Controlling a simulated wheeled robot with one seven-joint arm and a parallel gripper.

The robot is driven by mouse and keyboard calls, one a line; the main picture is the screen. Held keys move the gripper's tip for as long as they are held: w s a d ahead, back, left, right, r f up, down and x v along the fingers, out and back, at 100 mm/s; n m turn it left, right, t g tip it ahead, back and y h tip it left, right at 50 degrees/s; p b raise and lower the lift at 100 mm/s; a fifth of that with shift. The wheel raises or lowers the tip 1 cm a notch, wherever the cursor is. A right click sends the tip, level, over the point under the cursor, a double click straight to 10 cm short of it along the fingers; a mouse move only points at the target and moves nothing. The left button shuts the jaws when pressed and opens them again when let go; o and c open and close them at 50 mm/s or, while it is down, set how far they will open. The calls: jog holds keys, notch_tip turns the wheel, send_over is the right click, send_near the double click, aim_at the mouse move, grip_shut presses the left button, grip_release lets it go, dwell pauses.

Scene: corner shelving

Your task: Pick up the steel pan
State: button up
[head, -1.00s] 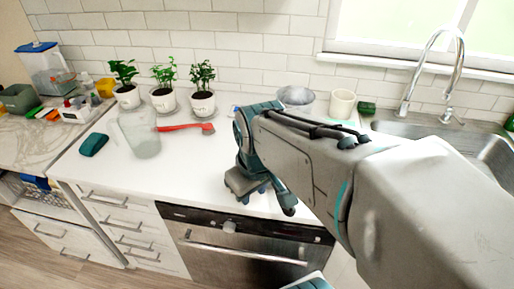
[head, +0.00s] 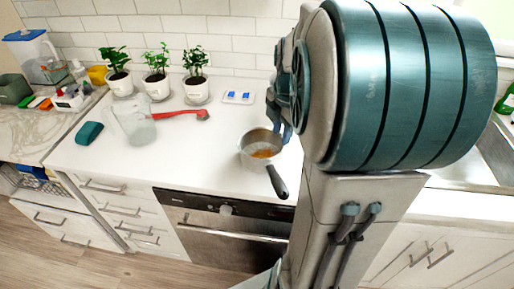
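The steel pan (head: 247,140) stands on the white counter near its front edge, above the oven. It is a small pot with something orange inside, and its black handle points toward the front right. My arm fills the right half of the head view. What looks like part of my gripper (head: 286,131) shows at the pan's right rear side. Most of the gripper is hidden behind my arm, so its fingers and any contact with the pan cannot be made out.
A clear jug (head: 138,127), a red-handled tool (head: 181,114) and a teal sponge-like block (head: 89,133) lie to the left. Several potted plants (head: 157,87) line the wall. A small white plate with blue marks (head: 238,97) lies behind the pan. My arm hides much of the sink.

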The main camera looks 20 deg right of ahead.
aim_at(275, 160)
jog(key=f, duration=0.8)
jog(key=shift+w, duration=0.4)
jog(key=shift+w+a+f, duration=0.1)
jog(key=shift+w+f, duration=0.15)
jog(key=shift+f, duration=1.1)
jog(key=shift+w+a+f, duration=0.1)
jog(key=shift+w+f, duration=0.1)
jog(key=shift+f, duration=1.15)
grip_shut()
